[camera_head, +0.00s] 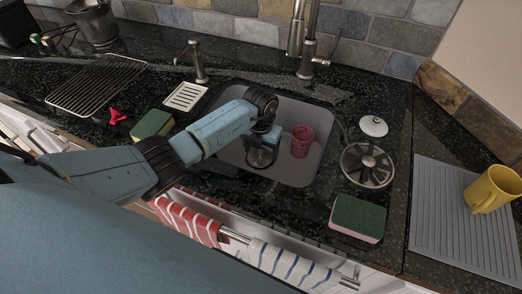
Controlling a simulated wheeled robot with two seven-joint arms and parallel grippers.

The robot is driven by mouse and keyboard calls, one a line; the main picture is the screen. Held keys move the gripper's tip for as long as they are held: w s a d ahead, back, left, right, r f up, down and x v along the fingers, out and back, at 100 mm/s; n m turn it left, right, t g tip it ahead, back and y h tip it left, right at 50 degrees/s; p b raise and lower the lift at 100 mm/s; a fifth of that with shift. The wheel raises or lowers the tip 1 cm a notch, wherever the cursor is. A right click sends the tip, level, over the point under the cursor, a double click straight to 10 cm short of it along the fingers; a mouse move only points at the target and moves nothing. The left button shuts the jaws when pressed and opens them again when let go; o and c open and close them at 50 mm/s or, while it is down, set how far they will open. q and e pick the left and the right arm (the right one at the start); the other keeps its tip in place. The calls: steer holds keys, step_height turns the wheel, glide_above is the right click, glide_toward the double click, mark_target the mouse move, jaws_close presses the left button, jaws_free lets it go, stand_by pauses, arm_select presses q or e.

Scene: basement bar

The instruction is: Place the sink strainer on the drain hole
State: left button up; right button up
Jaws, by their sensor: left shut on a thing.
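My left gripper (262,158) reaches down into the grey sink basin (309,172), left of a red cup. It is shut on a small, dark-rimmed thing low in the basin, which I take to be the sink strainer; its shape is mostly hidden by the fingers. The drain hole is not visible; my gripper and forearm cover that part of the basin. I cannot tell whether the held thing touches the basin floor. My right gripper is not in view.
The red cup (302,141) stands in the basin close to my gripper. The faucet (307,55) rises behind. A round slotted metal piece (367,166), a white knobbed lid (373,126) and a green sponge (358,216) lie right of the sink. A yellow mug (492,189) stands farther right.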

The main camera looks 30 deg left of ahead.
arm_select(q)
steer(key=shift+f, duration=0.1)
steer(key=o, duration=1)
steer(key=shift+c, duration=0.2)
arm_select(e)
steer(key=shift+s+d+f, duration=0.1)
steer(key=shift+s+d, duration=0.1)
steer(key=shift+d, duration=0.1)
arm_select(q)
steer(key=shift+r, duration=0.2)
step_height(320, 180, up, 12)
steer(key=p, duration=0.2)
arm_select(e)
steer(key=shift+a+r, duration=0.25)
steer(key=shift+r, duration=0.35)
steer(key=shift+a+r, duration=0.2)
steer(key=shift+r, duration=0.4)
